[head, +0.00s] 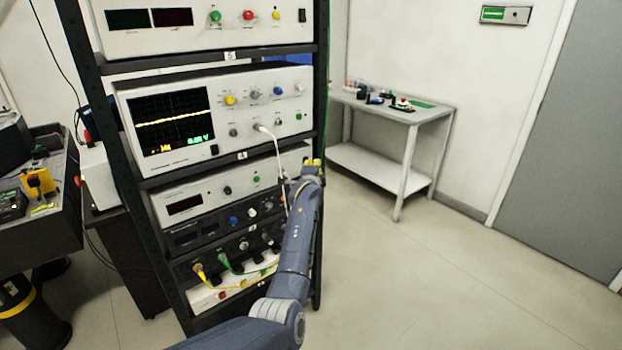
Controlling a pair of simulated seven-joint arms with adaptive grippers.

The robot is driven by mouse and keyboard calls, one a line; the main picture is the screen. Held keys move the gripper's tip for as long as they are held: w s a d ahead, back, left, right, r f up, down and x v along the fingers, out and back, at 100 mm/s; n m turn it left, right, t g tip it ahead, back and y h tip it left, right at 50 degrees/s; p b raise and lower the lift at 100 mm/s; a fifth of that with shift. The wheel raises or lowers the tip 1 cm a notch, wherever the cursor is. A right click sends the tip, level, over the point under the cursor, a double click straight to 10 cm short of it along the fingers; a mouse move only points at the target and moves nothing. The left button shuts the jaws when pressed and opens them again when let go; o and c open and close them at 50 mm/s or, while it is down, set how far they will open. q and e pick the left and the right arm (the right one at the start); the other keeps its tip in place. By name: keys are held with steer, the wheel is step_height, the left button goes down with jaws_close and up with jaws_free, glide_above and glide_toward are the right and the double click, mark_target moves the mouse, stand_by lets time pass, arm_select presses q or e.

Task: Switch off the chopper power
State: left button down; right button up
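The equipment rack (322,60) stands at left centre with several instruments in it. I cannot read which one is the chopper supply. A white unit with a dark red display (185,205) sits below the oscilloscope (172,118). Under it are a dark unit with knobs (205,232) and a dark panel with yellow and green cables (205,270). A white strip with a red switch (222,295) is at the bottom.
My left forearm covers the right part of the lower units. A white cable (277,150) hangs from the oscilloscope. A side table (432,118) with small parts stands at the back right. A dark bench (60,225) is at the left. The floor at right is clear.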

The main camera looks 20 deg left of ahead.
arm_select(q)
steer(key=f+v, duration=0.1)
steer(key=v, duration=0.6)
steer(key=shift+s+d+r, duration=0.15)
steer(key=shift+s+r, duration=0.05)
stand_by(0.4)
